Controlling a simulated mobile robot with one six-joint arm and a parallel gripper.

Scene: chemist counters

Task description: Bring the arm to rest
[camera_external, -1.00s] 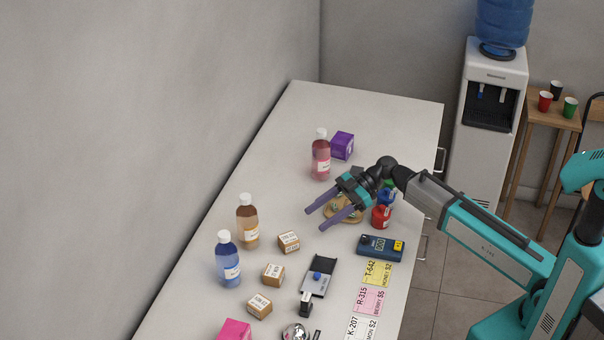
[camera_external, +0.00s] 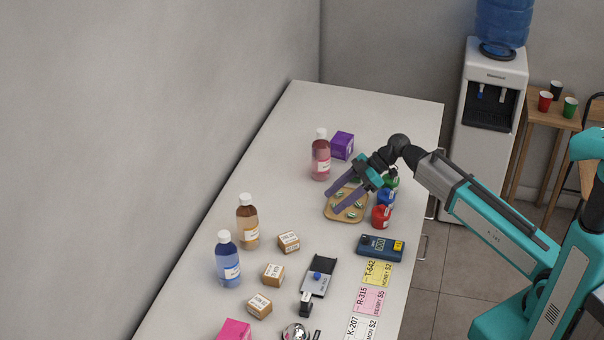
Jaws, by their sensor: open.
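My gripper (camera_external: 337,200) is open, with two purple fingers and teal knuckles. It hangs at the end of my teal and grey arm, which reaches in from the right over the counter (camera_external: 255,165). The fingers point down and left above a wooden board (camera_external: 346,213) that bears several small greenish pieces. Nothing shows between the fingers. I cannot tell how high the fingertips are over the board.
A pink bottle (camera_external: 320,158) and purple box (camera_external: 342,145) stand behind the gripper. Red (camera_external: 381,217), blue (camera_external: 386,198) and green (camera_external: 391,178) containers stand right of the board. Brown (camera_external: 247,222) and blue (camera_external: 228,260) bottles stand front left. The counter's far end is clear.

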